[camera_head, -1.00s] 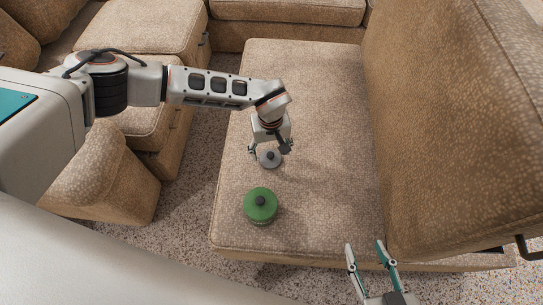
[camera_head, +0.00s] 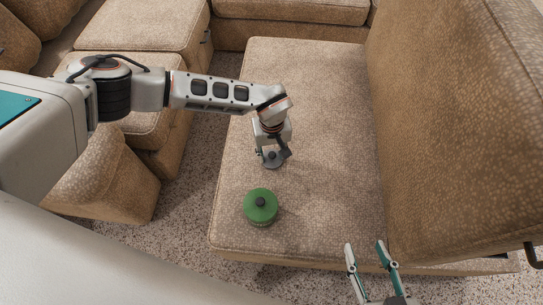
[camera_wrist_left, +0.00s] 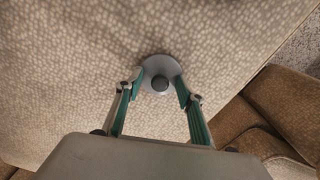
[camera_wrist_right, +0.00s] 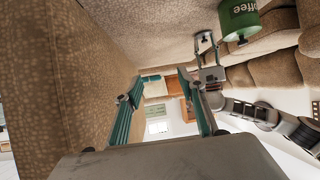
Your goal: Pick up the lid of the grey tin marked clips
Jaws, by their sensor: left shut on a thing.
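The grey lid (camera_head: 273,164) with a dark round knob is seen from above on the sofa seat. In the left wrist view the lid (camera_wrist_left: 158,65) shows between my fingers, the knob in the middle. My left gripper (camera_head: 272,155) is shut on the lid, one finger at each side; it also shows in the left wrist view (camera_wrist_left: 161,88). The tin's body and the clips marking are hidden from above, and I cannot tell whether the lid is clear of the tin. My right gripper (camera_head: 366,246) is open and empty near the seat's front edge; its fingers show apart (camera_wrist_right: 157,84).
A green tin (camera_head: 260,207) with a dark knob stands just in front of the grey lid; it reads "coffee" in the right wrist view (camera_wrist_right: 239,20). The sofa backrest (camera_head: 450,130) rises at the right. The seat (camera_head: 320,90) is bare behind and to the right.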

